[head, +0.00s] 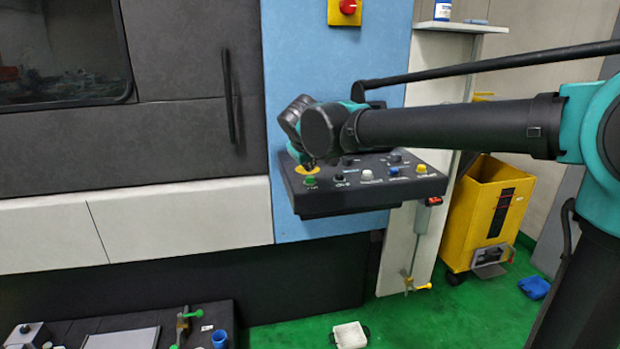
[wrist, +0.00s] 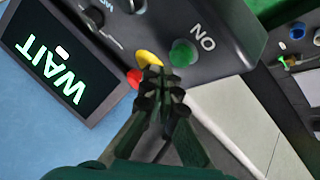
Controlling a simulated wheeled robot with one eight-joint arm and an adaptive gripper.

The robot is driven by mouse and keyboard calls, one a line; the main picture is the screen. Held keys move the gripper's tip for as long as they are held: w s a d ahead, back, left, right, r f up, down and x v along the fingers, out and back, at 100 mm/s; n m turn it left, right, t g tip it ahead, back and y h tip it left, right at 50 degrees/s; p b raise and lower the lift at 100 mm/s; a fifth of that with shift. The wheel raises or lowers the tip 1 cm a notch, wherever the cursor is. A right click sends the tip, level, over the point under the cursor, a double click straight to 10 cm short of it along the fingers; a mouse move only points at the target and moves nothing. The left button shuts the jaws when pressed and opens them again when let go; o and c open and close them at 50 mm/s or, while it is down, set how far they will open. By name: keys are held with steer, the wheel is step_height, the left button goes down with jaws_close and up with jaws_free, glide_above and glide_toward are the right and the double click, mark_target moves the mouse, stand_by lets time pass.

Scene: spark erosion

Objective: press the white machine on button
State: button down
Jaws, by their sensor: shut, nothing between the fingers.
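The black control panel (head: 340,200) juts out from the blue machine front. A white button (head: 367,175) sits in the middle of its front row; its label is too small to read. A green button (head: 310,181) is at the panel's left end; in the wrist view the green button (wrist: 182,53) has "ON" printed beside it. My gripper (wrist: 152,75) is shut and empty. Its tips are over the panel's edge, beside the green button and overlapping a yellow disc (wrist: 148,58) with a red part (wrist: 134,78). Contact cannot be told.
Black, blue (head: 393,170) and yellow (head: 420,167) controls share the panel. A screen (wrist: 55,58) reading "WAIT" is beside it. A red knob (head: 348,6) is above. A yellow cart (head: 487,215) stands right; a white container (head: 350,335) lies on the green floor.

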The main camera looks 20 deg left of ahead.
mark_target(310, 178)
steer(key=shift+r, duration=2.4)
